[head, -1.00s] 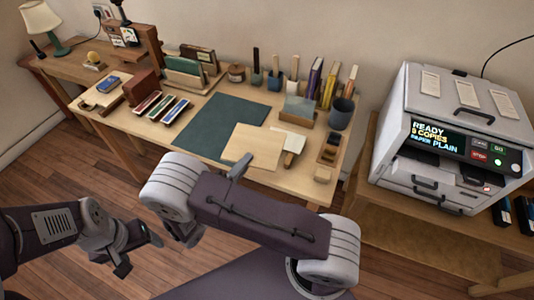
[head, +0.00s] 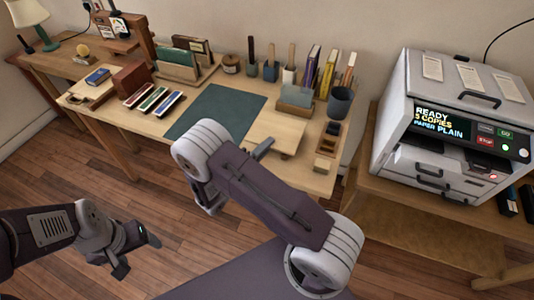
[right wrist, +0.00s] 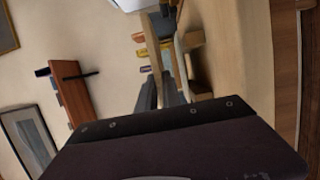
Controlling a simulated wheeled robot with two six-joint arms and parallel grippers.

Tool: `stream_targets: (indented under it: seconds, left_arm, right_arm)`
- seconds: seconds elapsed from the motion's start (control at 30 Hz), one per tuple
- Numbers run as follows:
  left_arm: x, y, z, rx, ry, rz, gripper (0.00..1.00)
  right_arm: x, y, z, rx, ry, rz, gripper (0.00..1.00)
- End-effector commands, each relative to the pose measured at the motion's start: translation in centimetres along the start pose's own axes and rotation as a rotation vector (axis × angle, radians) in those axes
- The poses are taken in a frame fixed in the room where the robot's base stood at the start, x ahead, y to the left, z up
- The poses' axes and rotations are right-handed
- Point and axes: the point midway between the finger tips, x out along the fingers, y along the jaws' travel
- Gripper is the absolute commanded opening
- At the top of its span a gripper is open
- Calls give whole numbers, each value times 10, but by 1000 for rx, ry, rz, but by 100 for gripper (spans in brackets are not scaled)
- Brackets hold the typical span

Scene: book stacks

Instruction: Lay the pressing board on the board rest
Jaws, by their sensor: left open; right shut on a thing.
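The pressing board (head: 280,130), a thin pale wooden panel, is at the right part of the desk in the head view. My right gripper (head: 262,148) is shut on its near left edge. In the right wrist view the gripper's dark fingers (right wrist: 165,95) close on the board (right wrist: 179,58), seen nearly edge-on. I cannot tell if the board touches what lies beneath it. The board rest cannot be clearly made out; the pale card and wooden piece seen earlier there are now largely hidden. My left gripper (head: 135,252) is open and empty, low over the floor.
A green mat (head: 214,112) lies left of the board. A blue-grey cup (head: 340,101), a small block holder (head: 296,97) and a compartmented wooden tray (head: 329,138) stand close on its right and behind. A printer (head: 455,120) stands at the right.

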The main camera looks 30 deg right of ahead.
Motion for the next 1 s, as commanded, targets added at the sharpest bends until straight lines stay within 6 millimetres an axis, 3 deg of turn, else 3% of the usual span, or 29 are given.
stream_targets:
  seconds: [0.23, 0.43, 0.53, 0.87, 1.0]
  left_arm:
    - [8, 0, 1, 0, 0, 0, 72]
    - [8, 0, 1, 0, 0, 0, 72]
    - [8, 0, 1, 0, 0, 0, 72]
    - [8, 0, 1, 0, 0, 0, 72]
    - [8, 0, 1, 0, 0, 0, 72]
  right_arm:
    - [0, -38, 0, -2, 0, 1, 0]
    - [-1, -40, 0, -1, 0, -1, 0]
    - [-1, -40, 0, -1, 0, -2, 31]
    - [-2, -39, 0, -1, 0, 0, 31]
    - [-16, -39, -1, 0, 3, 0, 31]
